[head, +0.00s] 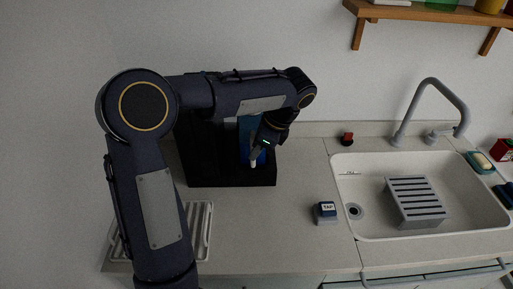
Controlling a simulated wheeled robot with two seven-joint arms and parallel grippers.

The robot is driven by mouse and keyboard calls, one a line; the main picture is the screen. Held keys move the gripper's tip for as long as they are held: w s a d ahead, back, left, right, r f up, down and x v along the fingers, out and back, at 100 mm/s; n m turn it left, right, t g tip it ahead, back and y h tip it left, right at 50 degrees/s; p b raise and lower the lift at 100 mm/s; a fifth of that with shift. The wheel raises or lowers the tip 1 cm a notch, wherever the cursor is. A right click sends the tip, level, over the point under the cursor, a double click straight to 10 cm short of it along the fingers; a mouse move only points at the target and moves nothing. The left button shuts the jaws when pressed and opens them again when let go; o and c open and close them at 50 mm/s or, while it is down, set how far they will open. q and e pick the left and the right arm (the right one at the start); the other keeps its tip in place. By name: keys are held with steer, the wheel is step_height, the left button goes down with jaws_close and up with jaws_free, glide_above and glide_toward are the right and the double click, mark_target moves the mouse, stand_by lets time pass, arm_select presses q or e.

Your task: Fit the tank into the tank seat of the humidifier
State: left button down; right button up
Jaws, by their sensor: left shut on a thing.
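A black, open-fronted unit (232,178) stands on the counter behind my left arm; it looks like the humidifier, but my arm hides much of it. A blue piece (244,126), likely the tank, shows upright in front of or inside the unit, partly behind my left gripper. My left gripper (256,157) points down at the unit's front right and is shut on the blue piece. Whether the piece touches a seat cannot be told, since its lower end is mostly hidden. My right gripper is not in view.
A small block marked TAP (325,211) sits on the counter left of the white sink (345,190). A grey slatted rack (416,202) is in the sink, with a faucet (433,100) behind. A ridged drainer (203,232) lies front left. A wooden shelf (430,13) hangs above.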

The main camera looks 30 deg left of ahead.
arm_select(q)
steer(key=c, duration=1.3)
jaws_free()
steer(key=shift+c, duration=0.2)
steer(key=s+v, duration=0.1)
steer(key=v, duration=0.6)
steer(key=shift+w+d+r, duration=0.2)
steer(key=shift+w+r, duration=0.15)
steer(key=shift+w, duration=0.2)
